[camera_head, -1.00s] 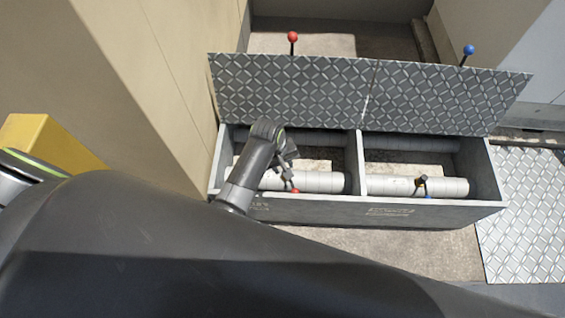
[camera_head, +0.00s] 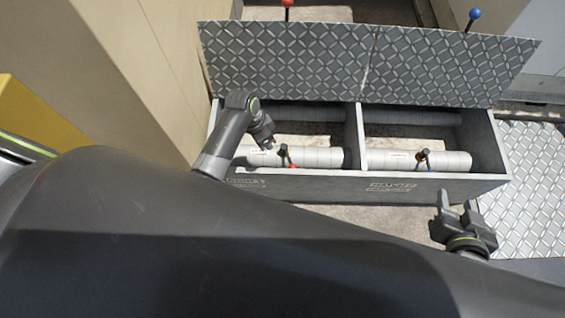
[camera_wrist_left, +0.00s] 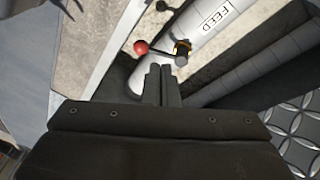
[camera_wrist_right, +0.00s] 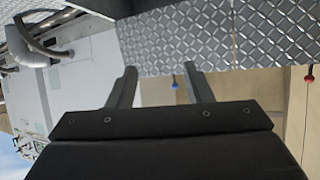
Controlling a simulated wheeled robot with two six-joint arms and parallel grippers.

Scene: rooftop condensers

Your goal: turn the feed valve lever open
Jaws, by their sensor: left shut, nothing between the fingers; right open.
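The feed valve lever has a red knob (camera_head: 293,166) and a dark stem on the white pipe in the left compartment of the open box. In the left wrist view, the red knob (camera_wrist_left: 141,47) sits off the side of the pipe marked FEED (camera_wrist_left: 222,12), and the lever arm crosses the pipe from its yellow-ringed stem. My left gripper (camera_head: 268,144) is shut and empty, just left of the lever and apart from it; its fingers (camera_wrist_left: 162,72) show below the lever. My right gripper (camera_head: 457,206) is open and empty in front of the box's right end.
A blue-knobbed lever (camera_head: 428,168) stands on the pipe in the right compartment. The tread-plate lids (camera_head: 285,62) stand open behind, with red and blue knobs (camera_head: 474,14). A beige wall (camera_head: 130,70) is close on the left. A tread-plate floor panel (camera_head: 525,190) lies at right.

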